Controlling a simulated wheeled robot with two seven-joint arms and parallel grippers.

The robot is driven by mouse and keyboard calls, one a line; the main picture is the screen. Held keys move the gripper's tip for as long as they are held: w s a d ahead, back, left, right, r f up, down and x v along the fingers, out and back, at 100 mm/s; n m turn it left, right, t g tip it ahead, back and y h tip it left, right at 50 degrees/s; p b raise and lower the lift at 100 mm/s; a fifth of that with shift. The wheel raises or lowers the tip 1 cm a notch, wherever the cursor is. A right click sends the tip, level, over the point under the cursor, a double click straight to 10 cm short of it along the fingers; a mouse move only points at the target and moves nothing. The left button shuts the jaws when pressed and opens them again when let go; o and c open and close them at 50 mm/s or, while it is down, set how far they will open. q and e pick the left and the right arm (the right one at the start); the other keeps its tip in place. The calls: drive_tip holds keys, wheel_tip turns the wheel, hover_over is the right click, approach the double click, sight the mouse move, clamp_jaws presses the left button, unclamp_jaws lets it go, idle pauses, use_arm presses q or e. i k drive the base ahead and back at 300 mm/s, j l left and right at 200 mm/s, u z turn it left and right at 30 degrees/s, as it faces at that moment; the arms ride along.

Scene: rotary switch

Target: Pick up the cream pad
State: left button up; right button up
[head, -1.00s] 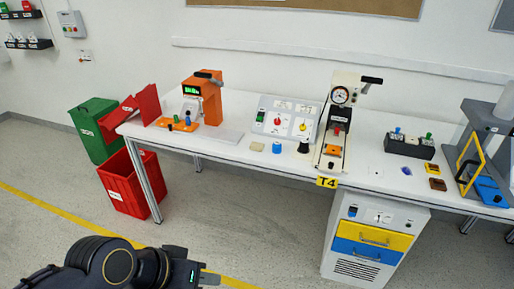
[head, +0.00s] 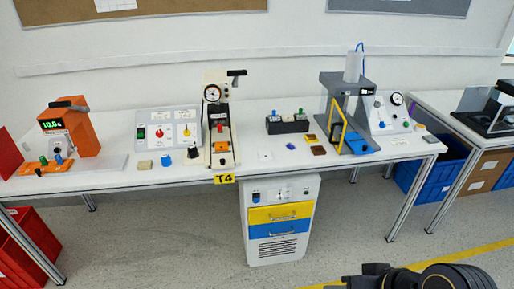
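The cream pad (head: 145,164) is a small pale block lying on the white table near its front edge. It sits in front of the grey switch panel, left of a blue knob-like piece (head: 166,160). My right gripper (head: 338,285) is only partly visible at the bottom edge, low in front of the table and far to the right of the pad. Its fingers are mostly cut off, so its opening is unclear. My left gripper is out of view. Nothing touches the pad.
The switch panel (head: 168,130) stands behind the pad. A black knob (head: 192,152) and a gauge press (head: 219,125) are to its right, an orange machine (head: 75,130) to its left. A drawer cabinet (head: 281,220) stands under the table. The floor in front is clear.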

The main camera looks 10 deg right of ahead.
sight(146, 165)
drive_tip(key=i+l, duration=0.1)
drive_tip(key=i, duration=0.5)
drive_tip(key=i+l+u, duration=0.1)
drive_tip(key=i, duration=0.5)
drive_tip(key=i+l, duration=0.2)
drive_tip(key=i, duration=0.4)
drive_tip(key=j+u, duration=0.05)
